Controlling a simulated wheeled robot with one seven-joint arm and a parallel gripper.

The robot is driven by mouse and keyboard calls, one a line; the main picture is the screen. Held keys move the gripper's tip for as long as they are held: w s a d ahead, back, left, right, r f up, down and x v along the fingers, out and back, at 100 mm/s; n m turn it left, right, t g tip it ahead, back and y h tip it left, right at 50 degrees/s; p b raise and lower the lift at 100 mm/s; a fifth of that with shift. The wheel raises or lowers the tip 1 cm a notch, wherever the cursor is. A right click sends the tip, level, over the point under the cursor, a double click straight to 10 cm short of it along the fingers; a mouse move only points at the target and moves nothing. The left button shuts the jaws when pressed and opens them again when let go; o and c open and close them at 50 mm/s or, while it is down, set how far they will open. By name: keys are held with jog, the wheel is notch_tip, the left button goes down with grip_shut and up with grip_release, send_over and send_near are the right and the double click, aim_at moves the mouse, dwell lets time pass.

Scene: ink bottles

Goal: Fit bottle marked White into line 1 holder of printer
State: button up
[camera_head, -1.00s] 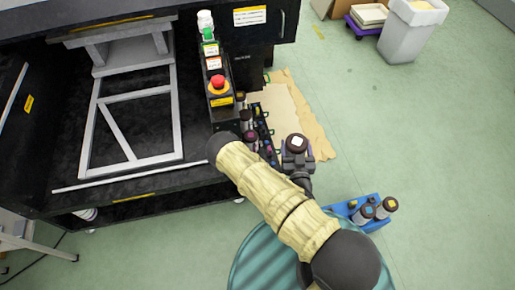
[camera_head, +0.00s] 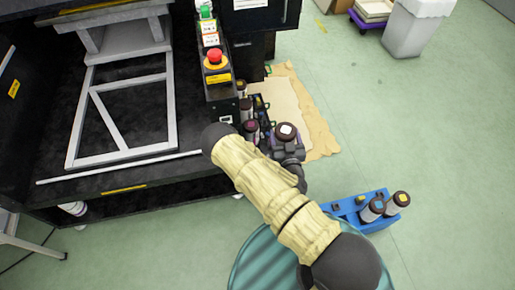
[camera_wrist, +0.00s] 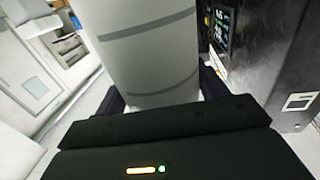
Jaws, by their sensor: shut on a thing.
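My gripper (camera_head: 287,148) is shut on a bottle with a dark cap and a white square on top (camera_head: 286,130), just right of the printer's bottle holders. In the wrist view the held bottle (camera_wrist: 150,60) is a pale cylinder with dark bands, upright between the fingers. The printer (camera_head: 120,172) is black, with a row of holders (camera_head: 262,115) on its right side. Several dark-capped bottles (camera_head: 248,128) stand in or beside that row. The held bottle is apart from the row. My arm hides part of the holders, and line numbers are too small to read.
A blue rack (camera_head: 345,212) with two bottles (camera_head: 385,206) stands at the lower right. A red emergency button (camera_head: 215,57) tops the printer's side box. Brown cardboard (camera_head: 310,125) lies on the floor beside the printer. A white bin (camera_head: 410,30) stands far off at upper right.

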jog(key=w+a+f+n+y+b, duration=0.1)
jog(key=w+a+f+b, duration=0.3)
jog(key=f+b, duration=0.5)
jog(key=w+a+f+n+y+b, duration=0.2)
jog(key=w+a+f+b, duration=0.3)
jog(key=b, duration=1.3)
notch_tip(320, 180, down, 5)
jog(key=shift+w+a+r+g+y, duration=0.25)
jog(key=shift+w+g+y, duration=0.15)
jog(key=shift+w+y, duration=0.5)
jog(key=shift+s+f, duration=0.1)
jog(key=shift+f, duration=0.05)
notch_tip(320, 180, down, 5)
jog(key=b, duration=0.4)
jog(key=shift+b, duration=0.4)
jog(key=shift+p, duration=0.45)
